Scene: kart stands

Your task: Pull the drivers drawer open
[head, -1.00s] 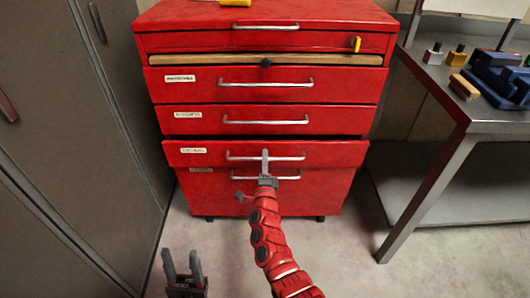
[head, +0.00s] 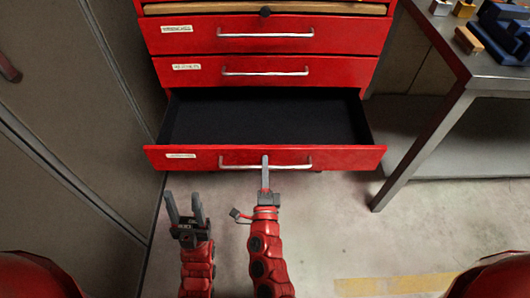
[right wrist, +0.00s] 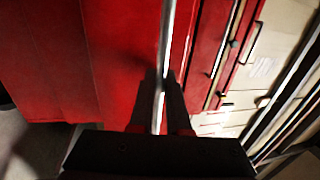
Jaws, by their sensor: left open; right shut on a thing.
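The labelled drawer (head: 215,157) of the red tool cabinet stands pulled well out, and its dark interior shows empty. Its label is too small to read for sure. My right gripper (head: 265,162) is shut on the middle of this drawer's silver handle (head: 290,165). In the right wrist view the handle bar (right wrist: 166,50) runs between the fingers (right wrist: 158,105). My left gripper (head: 185,208) is open and empty, low in front of the drawer's left part, apart from it.
Two shut drawers (head: 340,72) with silver handles are above. A grey locker (head: 70,130) stands close on the left. A metal workbench (head: 440,100) with blue and wooden items is on the right. The floor (head: 350,230) in front is clear.

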